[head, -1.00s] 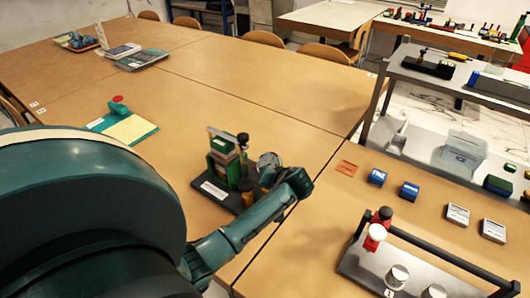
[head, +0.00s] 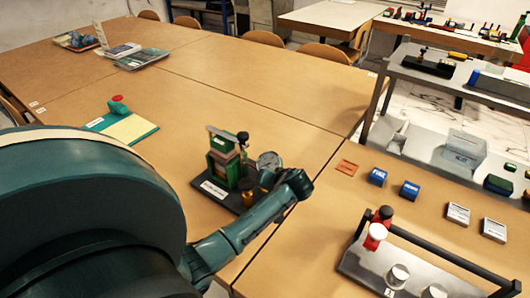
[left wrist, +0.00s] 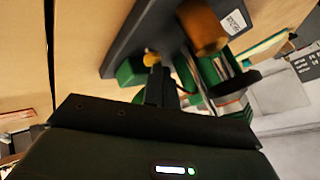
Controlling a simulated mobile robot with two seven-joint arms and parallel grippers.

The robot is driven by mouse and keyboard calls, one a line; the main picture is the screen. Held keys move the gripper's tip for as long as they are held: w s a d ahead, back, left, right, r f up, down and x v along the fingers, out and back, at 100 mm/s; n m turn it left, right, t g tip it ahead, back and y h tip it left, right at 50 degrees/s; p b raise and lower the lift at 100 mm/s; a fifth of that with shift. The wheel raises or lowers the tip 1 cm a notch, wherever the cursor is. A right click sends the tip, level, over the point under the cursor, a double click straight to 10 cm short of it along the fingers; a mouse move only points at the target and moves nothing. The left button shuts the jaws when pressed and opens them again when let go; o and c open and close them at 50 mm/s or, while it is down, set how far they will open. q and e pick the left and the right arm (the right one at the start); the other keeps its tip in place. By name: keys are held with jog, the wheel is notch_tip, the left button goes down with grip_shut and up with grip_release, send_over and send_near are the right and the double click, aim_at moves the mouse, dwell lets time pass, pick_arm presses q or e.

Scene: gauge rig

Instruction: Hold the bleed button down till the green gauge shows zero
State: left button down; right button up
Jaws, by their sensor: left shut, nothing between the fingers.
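The gauge rig stands on a dark base plate (head: 213,190) with a white label, in the middle of the head view. It has a green block frame (head: 218,165), a round gauge (head: 269,160) and a brass cylinder (head: 248,196). The gauge's colour and reading are too small to tell. My left gripper (left wrist: 155,68) is shut and empty. In the left wrist view its tips are at a small yellow-brass knob (left wrist: 151,58), possibly the bleed button; I cannot tell whether they press it. A larger brass cylinder (left wrist: 203,25) is beside it. My right gripper is out of view.
A grey tray (head: 362,262) with a black bar, a red-capped item and pale cylinders is at the lower right. Blue blocks (head: 409,190) lie beyond it.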

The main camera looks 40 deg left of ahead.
pick_arm(q)
jog(key=shift+f, duration=0.25)
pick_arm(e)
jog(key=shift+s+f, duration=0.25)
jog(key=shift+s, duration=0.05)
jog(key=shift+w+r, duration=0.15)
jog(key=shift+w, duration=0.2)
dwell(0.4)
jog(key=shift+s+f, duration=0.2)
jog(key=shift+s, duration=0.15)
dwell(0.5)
